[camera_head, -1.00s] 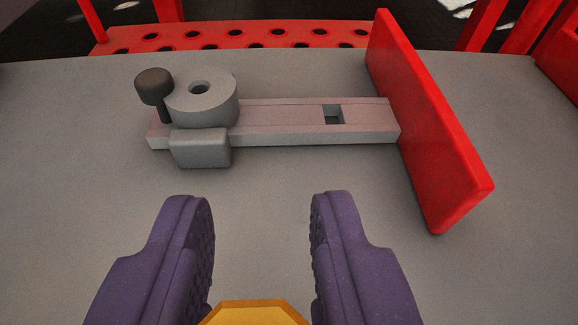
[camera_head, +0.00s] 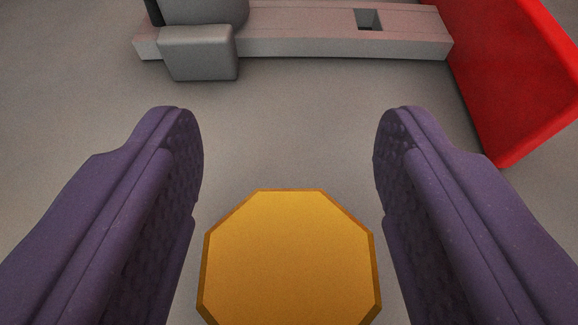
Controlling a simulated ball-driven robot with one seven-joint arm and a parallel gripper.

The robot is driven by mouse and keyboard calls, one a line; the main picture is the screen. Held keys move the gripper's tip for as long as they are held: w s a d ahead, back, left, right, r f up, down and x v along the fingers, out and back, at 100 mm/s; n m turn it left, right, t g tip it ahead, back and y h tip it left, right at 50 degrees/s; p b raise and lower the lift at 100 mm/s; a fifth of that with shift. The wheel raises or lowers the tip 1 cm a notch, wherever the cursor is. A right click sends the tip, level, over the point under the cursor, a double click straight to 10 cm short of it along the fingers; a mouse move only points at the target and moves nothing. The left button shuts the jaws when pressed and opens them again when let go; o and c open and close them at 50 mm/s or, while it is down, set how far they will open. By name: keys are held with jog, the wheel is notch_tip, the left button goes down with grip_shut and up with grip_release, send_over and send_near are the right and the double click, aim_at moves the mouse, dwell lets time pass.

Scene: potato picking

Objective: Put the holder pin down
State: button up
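The dark holder pin (camera_head: 153,11) stands upright beside the grey cylinder (camera_head: 205,10) at the left end of the grey bar (camera_head: 300,42). Only a short part of its shaft shows at the top edge; its head is out of frame. A grey block (camera_head: 200,53) sits in front of the cylinder. My gripper (camera_head: 288,118) has its two purple fingers wide apart, nearer to me than the bar and not touching it. An orange octagonal piece (camera_head: 290,260) shows between the fingers, apart from both; I cannot tell whether it is part of my gripper.
A red upright plate (camera_head: 515,75) stands at the right end of the bar. The bar has a square hole (camera_head: 369,19) near that end. The grey table top (camera_head: 290,140) is clear between the fingertips and the bar.

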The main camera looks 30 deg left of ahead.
dwell(0.3)
jog(key=shift+r, duration=0.25)
jog(key=p+v, duration=0.3)
jog(key=v, duration=0.9)
jog(key=w+r+m+t+h, duration=0.1)
jog(key=w+r+m, duration=0.1)
jog(key=w+r, duration=0.8)
jog(key=w+d+r+m+t+h, duration=0.1)
jog(key=w+d+r, duration=0.25)
jog(key=r, duration=0.55)
jog(key=w+d+r+m+h, duration=0.1)
jog(key=w+d+r, duration=0.1)
jog(key=d+r, duration=0.5)
jog(key=w+d+r+t, duration=0.1)
jog(key=w+d+r, duration=0.15)
jog(key=r, duration=0.85)
jog(key=s+d+r+h, duration=0.1)
jog(key=s+d+r, duration=0.3)
jog(key=r, duration=0.5)
jog(key=s+d+r+m+h, duration=0.1)
jog(key=s+d+r, duration=0.4)
jog(key=r, duration=0.5)
jog(key=s+d+r+m+h, duration=0.1)
jog(key=s+d+r, duration=0.3)
jog(key=s+r, duration=0.4)
notch_tip(320, 180, up, 2)
jog(key=shift+s+d+r+t+h, duration=0.1)
jog(key=shift+s+d+t+h, duration=0.15)
jog(key=shift+t+h, duration=0.2)
